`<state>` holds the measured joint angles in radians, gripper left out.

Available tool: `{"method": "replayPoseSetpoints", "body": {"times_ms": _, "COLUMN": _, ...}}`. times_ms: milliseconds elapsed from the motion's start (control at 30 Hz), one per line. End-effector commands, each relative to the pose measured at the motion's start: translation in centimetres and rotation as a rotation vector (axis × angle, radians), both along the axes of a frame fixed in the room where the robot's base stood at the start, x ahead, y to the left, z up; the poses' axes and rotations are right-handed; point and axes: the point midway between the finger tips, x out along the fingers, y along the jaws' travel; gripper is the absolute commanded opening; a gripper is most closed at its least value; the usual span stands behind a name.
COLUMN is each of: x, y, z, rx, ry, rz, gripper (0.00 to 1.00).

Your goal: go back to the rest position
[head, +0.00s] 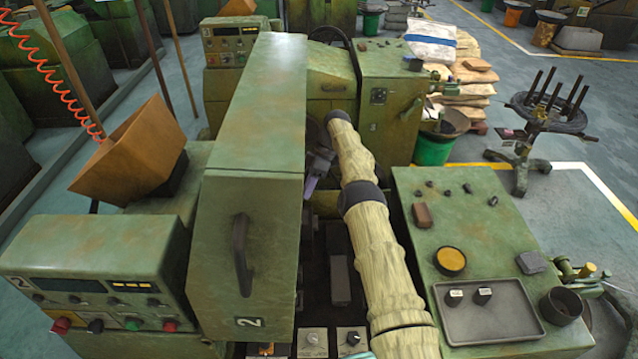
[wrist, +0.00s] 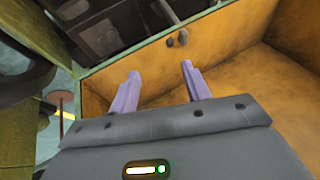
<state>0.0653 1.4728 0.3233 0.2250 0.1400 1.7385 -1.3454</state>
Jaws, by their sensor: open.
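My gripper is open, with two purple fingers (wrist: 160,84) spread apart and nothing between them in the wrist view. In the wrist view the fingers are in front of an orange-yellow walled bin or chute (wrist: 245,60); I cannot tell whether they touch it. In the head view my arm, in a cream sleeve, reaches forward into the green machine. There only a bit of purple at my gripper (head: 312,180) shows beside the tall green cover, and the rest is hidden.
The tall green cover (head: 255,130) stands close left of my arm. A green bench top (head: 465,215) at right carries a grey tray (head: 490,325), a yellow-topped tin (head: 450,261) and a black cup (head: 561,305). A dark rounded part (wrist: 25,85) shows left in the wrist view.

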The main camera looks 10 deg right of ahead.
Motion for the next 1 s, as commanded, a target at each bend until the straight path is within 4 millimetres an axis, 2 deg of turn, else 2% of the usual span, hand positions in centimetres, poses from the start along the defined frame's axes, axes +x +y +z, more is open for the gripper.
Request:
{"method": "replayPoseSetpoints", "body": {"times_ms": 567, "x": 0.0, "y": 0.3, "z": 0.1, "rx": -0.003, "ry": 0.0, "rz": 0.001, "gripper": 0.48}}
{"method": "replayPoseSetpoints", "body": {"times_ms": 833, "x": 0.2, "y": 1.4, "z": 1.9, "rx": -0.08, "ry": 0.004, "rz": -0.081, "gripper": 0.48}}
{"method": "replayPoseSetpoints", "body": {"times_ms": 1000, "x": -0.5, "y": 2.0, "z": 3.6, "rx": -0.163, "ry": 0.004, "rz": -0.187, "gripper": 0.48}}
